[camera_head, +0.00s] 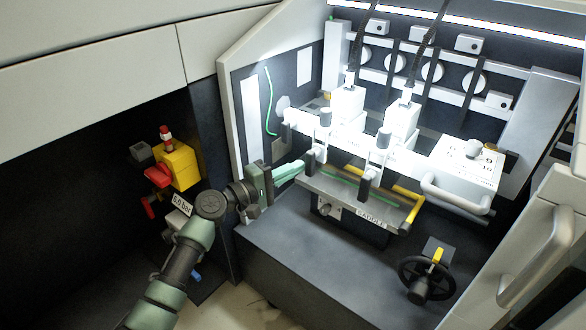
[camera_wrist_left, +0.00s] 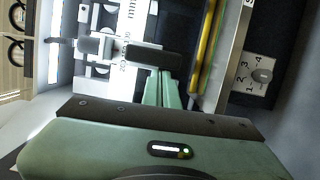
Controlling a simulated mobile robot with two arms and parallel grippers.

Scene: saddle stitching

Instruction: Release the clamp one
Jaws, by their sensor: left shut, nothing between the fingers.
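The right clamp (camera_head: 384,137) has a similar handle (camera_head: 365,186). No number is readable on either clamp. My left gripper (camera_head: 299,167) is shut and empty, its green fingers (camera_wrist_left: 165,92) pointing at the left clamp's handle. The fingertips look very close to the handle; contact cannot be told.
The saddle (camera_head: 352,200) with a yellow bar (camera_head: 408,196) lies just below the clamps. A numbered selector knob (camera_wrist_left: 262,75) is beside it. A black handwheel (camera_head: 427,279) stands at the lower right. The dark shelf in front (camera_head: 320,265) is clear.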

